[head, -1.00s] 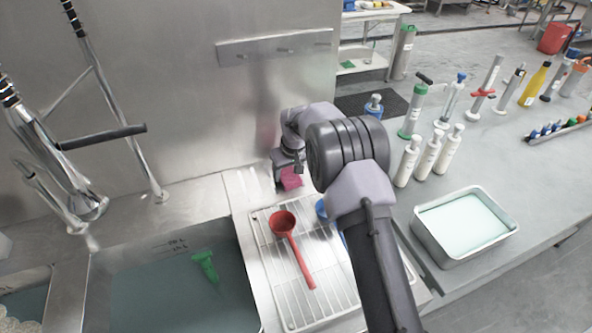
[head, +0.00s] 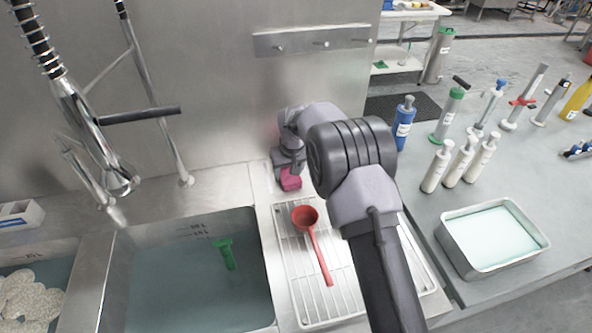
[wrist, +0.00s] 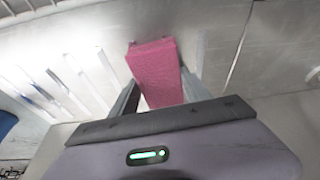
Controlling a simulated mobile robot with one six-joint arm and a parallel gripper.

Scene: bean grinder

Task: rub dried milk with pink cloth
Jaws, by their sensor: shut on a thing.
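The pink cloth (head: 290,179) is a small folded block at the back of the counter, beyond the drying rack. My gripper (head: 288,165) is shut on it, and the arm hides part of the area around it. In the wrist view the pink cloth (wrist: 156,68) sits between the two fingers of my gripper (wrist: 160,90), over a pale metal surface. I cannot tell whether the cloth touches the surface. No dried milk can be made out in these views.
A red ladle (head: 312,240) lies on the wire drying rack (head: 300,298). The sink (head: 180,285) at left holds water and a green object (head: 226,252). Three white bottles (head: 460,163) and a metal tray of pale liquid (head: 452,240) stand at right. A steel wall (head: 215,80) is behind.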

